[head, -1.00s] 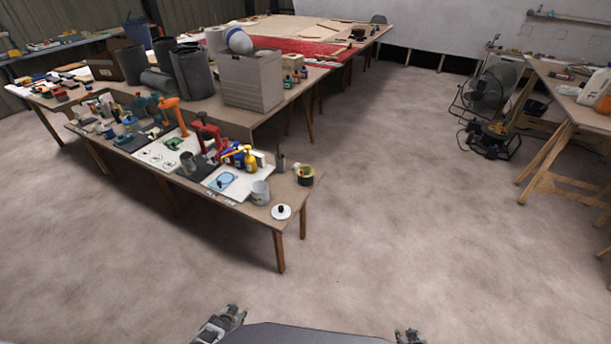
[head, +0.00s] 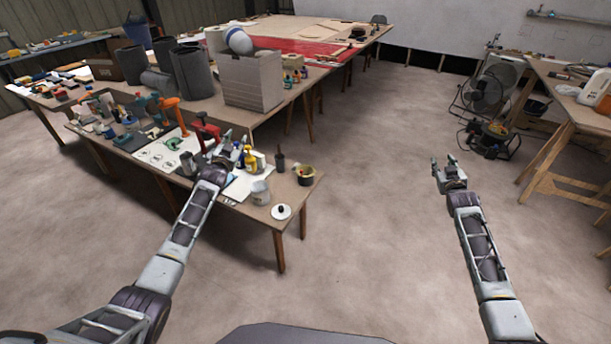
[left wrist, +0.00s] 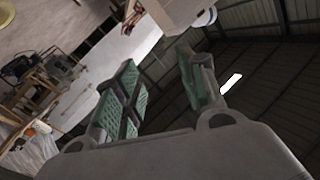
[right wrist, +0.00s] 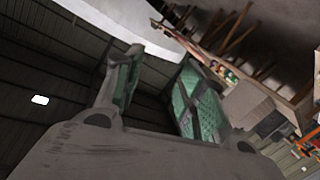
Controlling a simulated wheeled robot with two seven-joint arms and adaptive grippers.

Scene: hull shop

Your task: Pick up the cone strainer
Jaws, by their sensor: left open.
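I cannot pick out the cone strainer for certain among the small items on the near table. A pale grey cup-like vessel (head: 260,192) stands near its front right, and a dark pot with a yellowish rim (head: 306,175) stands behind it. My left gripper (head: 233,142) is over the table among the bottles and tools, and my left arm hides part of the white sheets. Its fingers are apart and empty in the left wrist view (left wrist: 157,62). My right gripper (head: 443,163) is over bare floor, with its fingers apart and empty in the right wrist view (right wrist: 160,68).
The near table (head: 240,208) holds an orange tool (head: 172,110), a red tool (head: 207,132), yellow bottles (head: 249,160) and a white lid (head: 281,212). A grey crate (head: 252,82) stands on the table behind. A fan (head: 482,95) stands at right. The middle floor is clear.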

